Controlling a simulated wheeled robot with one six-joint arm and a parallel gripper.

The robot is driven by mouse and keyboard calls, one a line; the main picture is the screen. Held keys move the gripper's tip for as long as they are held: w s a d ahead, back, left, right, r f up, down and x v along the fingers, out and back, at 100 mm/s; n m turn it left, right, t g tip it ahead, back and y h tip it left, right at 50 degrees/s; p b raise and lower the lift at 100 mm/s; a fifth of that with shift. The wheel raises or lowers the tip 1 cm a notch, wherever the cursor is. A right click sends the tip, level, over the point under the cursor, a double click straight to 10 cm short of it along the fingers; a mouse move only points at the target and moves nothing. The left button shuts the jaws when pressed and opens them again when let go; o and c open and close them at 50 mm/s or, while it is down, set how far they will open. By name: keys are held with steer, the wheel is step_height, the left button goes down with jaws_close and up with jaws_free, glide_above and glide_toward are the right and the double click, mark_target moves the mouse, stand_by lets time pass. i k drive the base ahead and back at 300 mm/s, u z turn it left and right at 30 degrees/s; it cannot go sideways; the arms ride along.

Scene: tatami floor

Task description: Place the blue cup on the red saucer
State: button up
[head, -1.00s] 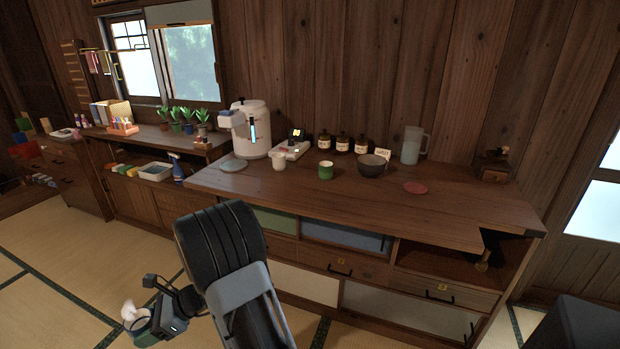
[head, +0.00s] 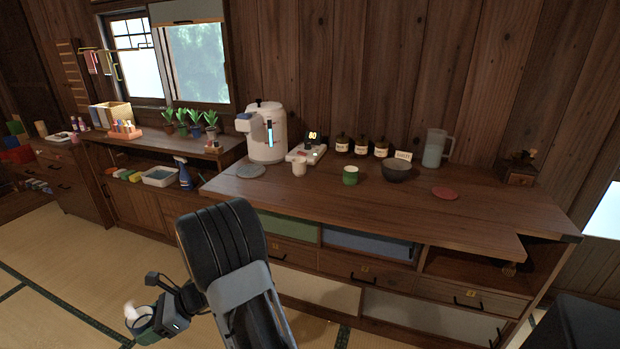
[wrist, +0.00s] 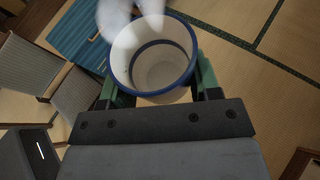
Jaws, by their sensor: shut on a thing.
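The blue cup (wrist: 188,82) is between the jaws of my gripper (wrist: 158,92) in the wrist view, which looks into its pale, empty-looking inside and blue rim. My gripper is shut on it, with a green finger on each side. In the head view my gripper (head: 143,320) is low at the left, over the floor in front of the cabinets, and the cup's outside is hard to make out there. The red saucer (head: 445,193) lies flat and bare on the right part of the wooden counter, far from my gripper.
On the counter (head: 330,208) stand a water dispenser (head: 267,135), a white cup (head: 299,168), a green cup (head: 350,175), a dark bowl (head: 397,171) left of the saucer, a clear pitcher (head: 436,148) behind it and several jars. The counter's front right has a cut-out edge.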

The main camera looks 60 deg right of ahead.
mark_target(444, 192)
steer(key=z, duration=1.75)
